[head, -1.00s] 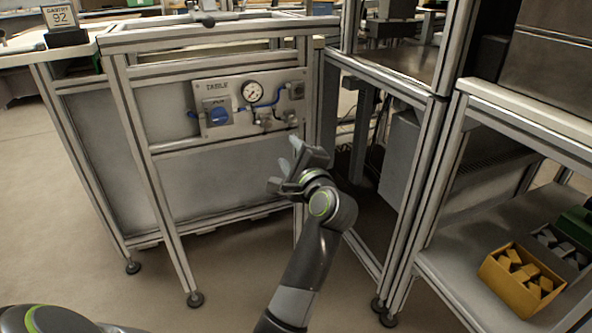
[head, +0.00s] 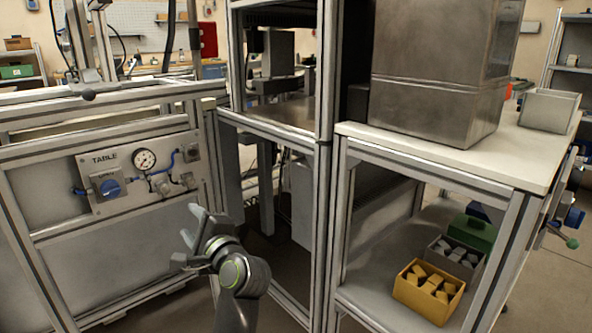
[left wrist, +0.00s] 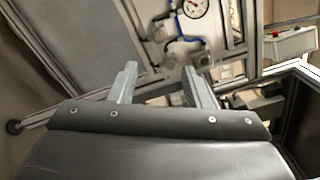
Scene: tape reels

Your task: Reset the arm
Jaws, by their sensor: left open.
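My left gripper (head: 186,240) is in front of the metal frame, below and right of the panel marked TABLE (head: 124,187). Its jaws are apart and nothing is between them. In the left wrist view both fingers (left wrist: 160,86) show spread apart, with the panel's round gauge (left wrist: 195,6) and blue hose beyond them. I cannot tell how close the fingers are to the panel. My right gripper is not in view.
A framed bench (head: 500,166) with a pale top stands at the right. Its lower shelf holds a yellow bin (head: 402,292) of blocks, a grey bin (head: 437,262) and a green box (head: 474,232). Upright posts (head: 331,230) stand right of my left gripper.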

